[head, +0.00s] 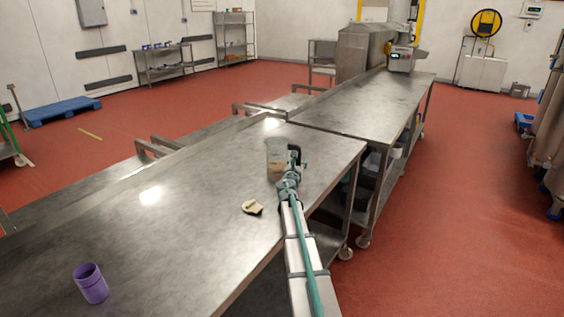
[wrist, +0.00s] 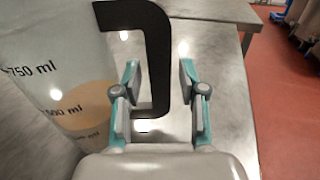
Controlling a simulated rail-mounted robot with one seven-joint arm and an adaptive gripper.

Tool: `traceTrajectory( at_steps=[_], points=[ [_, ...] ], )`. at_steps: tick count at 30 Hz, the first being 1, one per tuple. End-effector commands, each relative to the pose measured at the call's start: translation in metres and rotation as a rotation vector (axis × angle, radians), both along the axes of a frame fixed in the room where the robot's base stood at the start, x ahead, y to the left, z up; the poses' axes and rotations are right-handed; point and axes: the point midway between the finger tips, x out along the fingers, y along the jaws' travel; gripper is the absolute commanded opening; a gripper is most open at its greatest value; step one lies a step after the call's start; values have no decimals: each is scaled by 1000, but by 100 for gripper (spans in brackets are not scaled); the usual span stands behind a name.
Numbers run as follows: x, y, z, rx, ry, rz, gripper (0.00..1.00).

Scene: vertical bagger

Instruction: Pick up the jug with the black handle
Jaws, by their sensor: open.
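The jug (head: 275,152) is clear, with a black handle (head: 295,154) on its right side, and stands upright on the steel table. In the wrist view the jug (wrist: 50,62) fills the left side, with volume marks and a tan patch low on it. Its black handle (wrist: 158,60) runs down between my open fingers. My gripper (wrist: 163,82) is open, with one finger on each side of the handle's vertical bar. A gap shows between the right finger and the handle; the left finger lies close to the handle, and I cannot tell whether it touches.
A purple cup (head: 90,284) stands at the table's near left. A small tan object (head: 252,207) lies on the steel table (head: 190,225) left of my arm. A second steel table (head: 375,103) continues behind. The table's right edge is close to the jug.

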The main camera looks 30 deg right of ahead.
Motion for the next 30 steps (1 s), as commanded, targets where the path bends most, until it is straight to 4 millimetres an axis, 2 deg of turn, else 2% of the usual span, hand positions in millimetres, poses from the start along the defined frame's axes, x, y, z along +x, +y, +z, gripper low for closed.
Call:
traceTrajectory(
  at_steps=[3, 11, 18, 19, 30],
  points=[
    [11, -12, 1, 0, 0, -1, 42],
    [11, -12, 0, -1, -1, 0, 42],
    [11, -12, 0, -1, -1, 0, 2],
    [11, -12, 0, -1, -1, 0, 0],
    [11, -12, 1, 1, -2, -1, 0]
  ],
)
